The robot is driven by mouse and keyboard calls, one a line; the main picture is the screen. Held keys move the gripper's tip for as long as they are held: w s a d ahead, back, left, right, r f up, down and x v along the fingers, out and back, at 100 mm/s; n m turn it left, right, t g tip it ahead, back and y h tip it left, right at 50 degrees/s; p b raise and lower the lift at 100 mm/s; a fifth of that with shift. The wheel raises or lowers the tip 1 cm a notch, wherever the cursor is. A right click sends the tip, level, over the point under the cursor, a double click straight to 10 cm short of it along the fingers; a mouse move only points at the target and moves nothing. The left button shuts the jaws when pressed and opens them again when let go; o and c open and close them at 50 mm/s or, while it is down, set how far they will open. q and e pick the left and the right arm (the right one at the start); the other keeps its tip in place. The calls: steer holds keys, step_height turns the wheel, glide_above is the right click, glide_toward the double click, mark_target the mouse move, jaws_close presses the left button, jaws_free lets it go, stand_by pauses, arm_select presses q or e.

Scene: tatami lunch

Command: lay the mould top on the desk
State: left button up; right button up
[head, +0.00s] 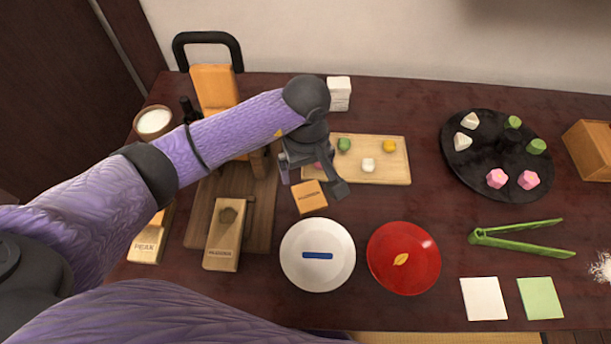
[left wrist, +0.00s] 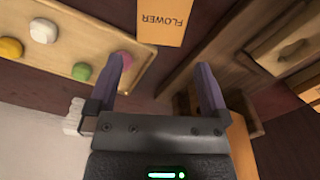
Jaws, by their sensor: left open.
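An orange wooden block marked FLOWER (head: 310,197), which looks like the mould top, lies on the dark red desk (head: 400,205) between the dark board and the small tray. It also shows at the top of the left wrist view (left wrist: 166,20). My left gripper (head: 316,184) is just above and behind it, with its fingers apart and nothing between them. In the left wrist view the open fingers (left wrist: 166,75) point toward the block with a gap. A pale mould piece with a flower-shaped hollow (head: 226,226) rests on the dark board (head: 262,205). My right gripper is out of view.
A light wooden tray (head: 395,176) with small coloured pieces is beside the gripper. A white plate (head: 318,274) and a red plate (head: 404,265) stand in front. A black round stand (head: 480,183) and green tongs (head: 520,241) are at right.

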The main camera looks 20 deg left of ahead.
mark_target(306, 188)
arm_select(q)
step_height(306, 188, up, 6)
steer(key=shift+f+p, duration=0.1)
steer(key=shift+p, duration=0.5)
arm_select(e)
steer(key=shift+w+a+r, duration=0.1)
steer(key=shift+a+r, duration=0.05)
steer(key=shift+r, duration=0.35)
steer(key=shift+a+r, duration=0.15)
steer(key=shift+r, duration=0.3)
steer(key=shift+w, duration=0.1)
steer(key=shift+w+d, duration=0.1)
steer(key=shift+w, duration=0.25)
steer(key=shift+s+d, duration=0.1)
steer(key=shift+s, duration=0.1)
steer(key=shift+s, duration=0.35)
